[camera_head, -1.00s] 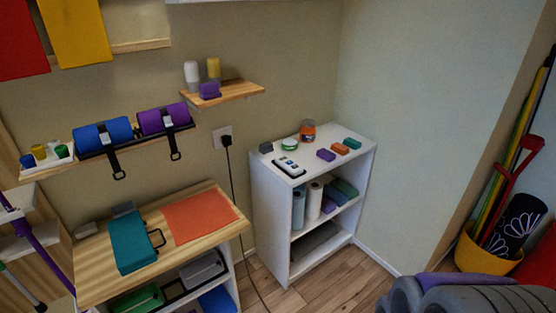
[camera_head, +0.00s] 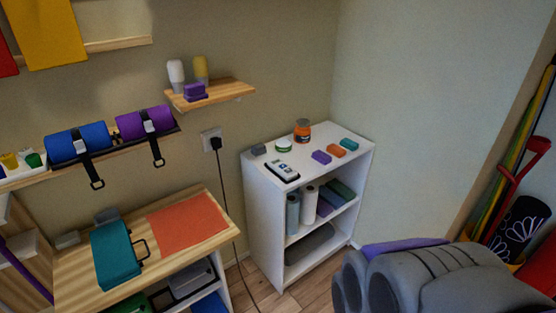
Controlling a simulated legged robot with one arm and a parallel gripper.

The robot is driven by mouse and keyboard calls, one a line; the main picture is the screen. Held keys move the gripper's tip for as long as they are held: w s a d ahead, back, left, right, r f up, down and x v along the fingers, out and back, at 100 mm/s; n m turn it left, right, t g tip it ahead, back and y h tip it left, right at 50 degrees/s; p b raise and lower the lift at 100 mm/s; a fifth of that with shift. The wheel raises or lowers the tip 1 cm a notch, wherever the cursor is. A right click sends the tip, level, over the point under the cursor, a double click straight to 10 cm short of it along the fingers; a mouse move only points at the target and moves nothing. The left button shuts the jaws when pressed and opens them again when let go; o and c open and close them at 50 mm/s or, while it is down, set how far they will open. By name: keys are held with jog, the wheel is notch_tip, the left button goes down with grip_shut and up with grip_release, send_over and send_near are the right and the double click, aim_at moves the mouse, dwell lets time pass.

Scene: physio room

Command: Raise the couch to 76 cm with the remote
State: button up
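A small remote (camera_head: 282,171), dark-edged with a pale face and a few buttons, lies flat on top of the white shelf unit (camera_head: 257,191), near its front left edge. The couch is not recognisable in this view. A large grey rounded shape with a purple strip fills the lower right corner; it seems to be part of my own arm. My gripper's fingers do not show.
Around the remote are a grey block (camera_head: 258,150), a white-green tin (camera_head: 283,146), an orange jar (camera_head: 303,131) and purple (camera_head: 321,157), orange (camera_head: 336,151) and teal (camera_head: 349,144) blocks. A wooden bench (camera_head: 85,282) stands left. A cable (camera_head: 228,190) hangs between.

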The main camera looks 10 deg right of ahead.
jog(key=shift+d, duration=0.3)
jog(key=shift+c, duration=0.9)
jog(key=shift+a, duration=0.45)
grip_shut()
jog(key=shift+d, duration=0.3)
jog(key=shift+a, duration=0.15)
